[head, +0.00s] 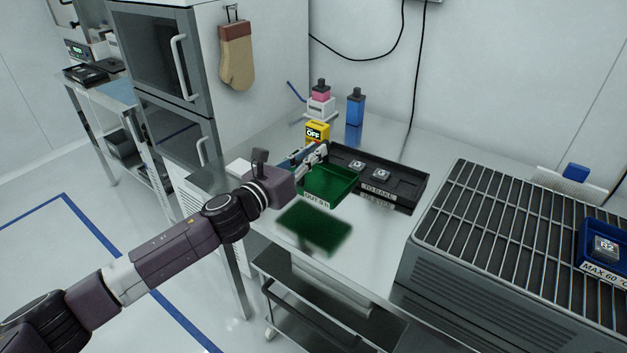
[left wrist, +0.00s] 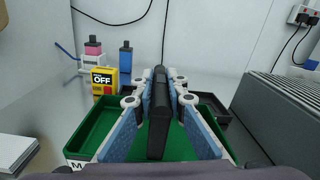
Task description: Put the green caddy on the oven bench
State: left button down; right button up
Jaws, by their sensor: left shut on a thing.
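The green caddy (head: 335,187) is a shallow open tray with a white label on its front. It hangs over the steel bench (head: 365,243), and its green reflection shows below it, apart from it. The caddy's green walls (left wrist: 80,130) show on both sides of the fingers. The part of the caddy floor that I see is empty; my fingers hide some of it.
A black tray (head: 405,186) with small parts stands right behind the caddy. A yellow OFF block (head: 317,131), a pink-filled bottle (head: 321,94) and a blue bottle (head: 355,106) stand behind. A grille-topped unit (head: 480,240) with a blue tray (head: 592,258) is at right. The front bench is clear.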

aim_at(311, 182)
pick_arm(q)
notch_tip(311, 182, down, 7)
jog(key=shift+f+b, duration=0.1)
jog(key=shift+b, duration=0.35)
jog(key=c, duration=1.9)
grip_release()
jog(key=shift+c, duration=0.2)
jog(key=shift+s+a, duration=0.2)
jog(key=b+v, duration=0.1)
jog(key=v, duration=1)
jog(key=shift+s+a, duration=0.15)
jog(key=shift+s, duration=0.05)
